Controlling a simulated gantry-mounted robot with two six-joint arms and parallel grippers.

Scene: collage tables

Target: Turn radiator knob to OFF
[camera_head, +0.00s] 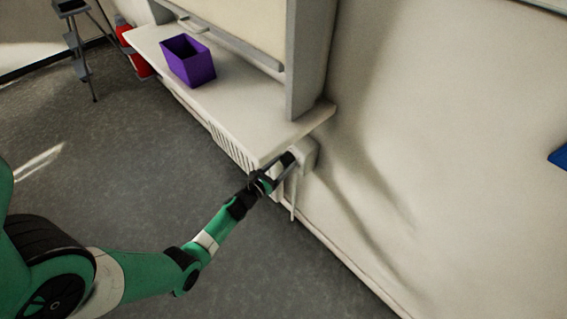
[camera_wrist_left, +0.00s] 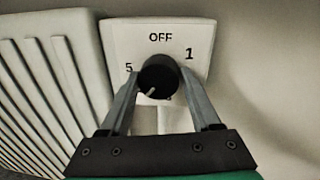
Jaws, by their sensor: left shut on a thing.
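The radiator knob (camera_wrist_left: 157,76) is black and round, with a pale pointer mark on its lower part, facing down and slightly left. It sits on a white dial plate (camera_wrist_left: 190,36) with OFF at the top, 1 at the upper right and 5 at the left; the lower markings are mostly hidden. My left gripper (camera_wrist_left: 160,82) is shut on the knob, one finger on each side. In the head view my left gripper (camera_head: 281,166) reaches the white control box (camera_head: 304,151) at the radiator's end. My right gripper is out of view.
The ribbed white radiator (camera_head: 232,146) is under a white sill (camera_head: 237,98), whose corner lies just above my gripper. A purple bin (camera_head: 190,62) stands on the sill.

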